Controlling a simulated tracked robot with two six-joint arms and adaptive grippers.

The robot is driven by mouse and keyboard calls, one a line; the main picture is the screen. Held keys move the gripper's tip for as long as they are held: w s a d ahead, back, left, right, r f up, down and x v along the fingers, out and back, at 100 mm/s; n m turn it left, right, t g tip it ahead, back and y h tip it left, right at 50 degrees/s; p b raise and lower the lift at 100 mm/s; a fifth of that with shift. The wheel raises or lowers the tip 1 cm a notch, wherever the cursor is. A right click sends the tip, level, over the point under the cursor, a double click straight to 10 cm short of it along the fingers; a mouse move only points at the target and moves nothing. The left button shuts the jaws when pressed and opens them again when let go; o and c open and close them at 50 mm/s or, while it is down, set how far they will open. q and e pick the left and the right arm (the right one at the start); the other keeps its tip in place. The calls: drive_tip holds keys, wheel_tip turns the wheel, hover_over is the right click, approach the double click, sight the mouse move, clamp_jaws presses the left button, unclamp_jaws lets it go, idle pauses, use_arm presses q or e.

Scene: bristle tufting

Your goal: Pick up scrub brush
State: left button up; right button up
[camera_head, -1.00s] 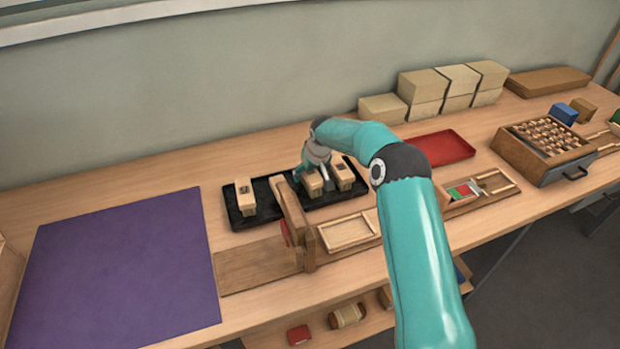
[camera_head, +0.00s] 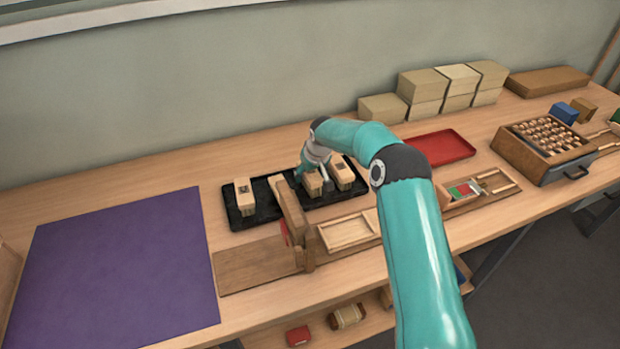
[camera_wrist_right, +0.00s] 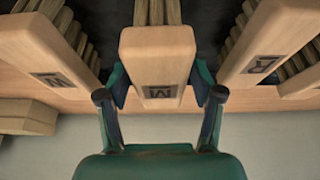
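My left gripper is not in view.
An upright wooden board (camera_head: 291,212) stands close in front of the tray. A shallow wooden box (camera_head: 347,231) is beside it. A red tray (camera_head: 442,147) and stacked pale blocks (camera_head: 422,84) are to the right. The purple mat (camera_head: 120,265) at left is bare.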

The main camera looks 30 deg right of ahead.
drive_tip(key=c, duration=0.9)
drive_tip(key=shift+c, duration=0.2)
drive_tip(key=shift+r, duration=0.15)
